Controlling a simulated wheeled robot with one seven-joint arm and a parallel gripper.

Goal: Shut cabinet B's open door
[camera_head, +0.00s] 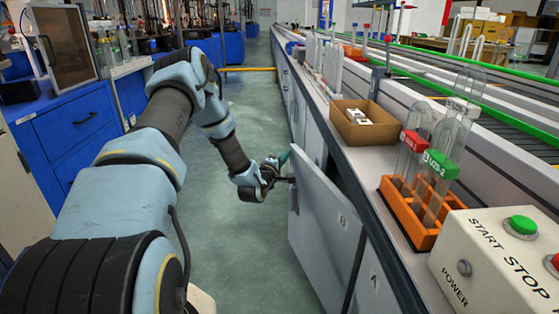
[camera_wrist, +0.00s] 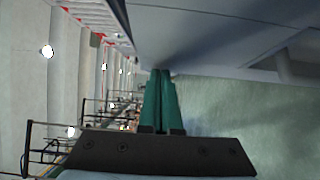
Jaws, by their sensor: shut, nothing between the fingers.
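Cabinet B's door (camera_head: 318,235) is a grey panel marked B, standing ajar from the cabinet row under the bench. A dark gap shows between its top edge and the bench. My gripper (camera_head: 284,157) is at the door's far upper edge, its teal fingers shut and empty. In the wrist view the shut teal fingers (camera_wrist: 161,78) point towards a grey-blue panel (camera_wrist: 215,30), which seems to be the door. I cannot tell whether the fingertips touch it. A dark handle-like piece beside the door's far edge is partly merged with my wrist.
The bench (camera_head: 372,165) above carries a cardboard box (camera_head: 363,122), an orange tube rack (camera_head: 424,238) and a START/STOP control box (camera_head: 500,258). Cabinet A's front is partly seen nearest me. Blue cabinets (camera_head: 75,130) line the left side. The green floor aisle (camera_head: 245,110) between is clear.

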